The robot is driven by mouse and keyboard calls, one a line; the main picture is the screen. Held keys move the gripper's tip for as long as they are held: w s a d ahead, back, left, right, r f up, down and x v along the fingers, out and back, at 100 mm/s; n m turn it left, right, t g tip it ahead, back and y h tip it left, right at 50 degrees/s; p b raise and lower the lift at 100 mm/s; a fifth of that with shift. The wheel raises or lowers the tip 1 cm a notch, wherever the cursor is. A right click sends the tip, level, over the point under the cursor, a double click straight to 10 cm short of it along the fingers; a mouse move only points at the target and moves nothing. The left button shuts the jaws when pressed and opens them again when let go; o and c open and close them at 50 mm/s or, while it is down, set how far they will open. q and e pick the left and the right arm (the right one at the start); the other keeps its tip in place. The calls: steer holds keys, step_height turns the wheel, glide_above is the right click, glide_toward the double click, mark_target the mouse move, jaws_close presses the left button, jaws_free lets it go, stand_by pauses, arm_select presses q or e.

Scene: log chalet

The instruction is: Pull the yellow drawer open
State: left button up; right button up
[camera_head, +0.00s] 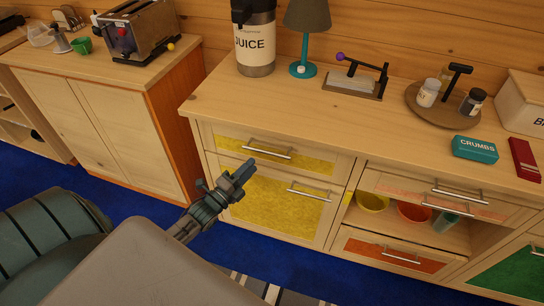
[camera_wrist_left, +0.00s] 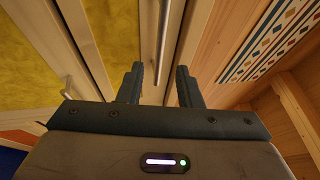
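The yellow drawer (camera_head: 310,160) is the upper yellow front under the countertop and looks shut. Its silver bar handle (camera_head: 267,151) is in plain view. My left gripper (camera_head: 246,168) is in front of the drawer's lower left part, below and left of the handle in the head view. In the left wrist view, my left gripper (camera_wrist_left: 160,82) has its fingers apart with nothing held. The drawer handle (camera_wrist_left: 164,40) shows ahead, in line with the gap between the fingertips. The yellow drawer front (camera_wrist_left: 122,30) lies left of it there. My right gripper is not in view.
A yellow cupboard door (camera_head: 270,205) with its own handle (camera_head: 309,192) is just below. Open shelving with bowls (camera_head: 415,212) and an orange drawer (camera_head: 390,255) lie to the right. A juice dispenser (camera_head: 255,45) and lamp (camera_head: 303,68) stand on the countertop above.

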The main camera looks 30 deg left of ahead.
mark_target(266, 153)
arm_select(q)
steer(key=p+x, duration=0.1)
steer(key=x, duration=0.7)
steer(key=shift+d, duration=0.15)
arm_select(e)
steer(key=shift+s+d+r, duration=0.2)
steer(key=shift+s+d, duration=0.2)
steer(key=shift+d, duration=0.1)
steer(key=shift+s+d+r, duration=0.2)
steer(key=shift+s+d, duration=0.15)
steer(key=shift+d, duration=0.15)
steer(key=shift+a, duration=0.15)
arm_select(q)
jaws_close()
steer(key=shift+f, duration=0.1)
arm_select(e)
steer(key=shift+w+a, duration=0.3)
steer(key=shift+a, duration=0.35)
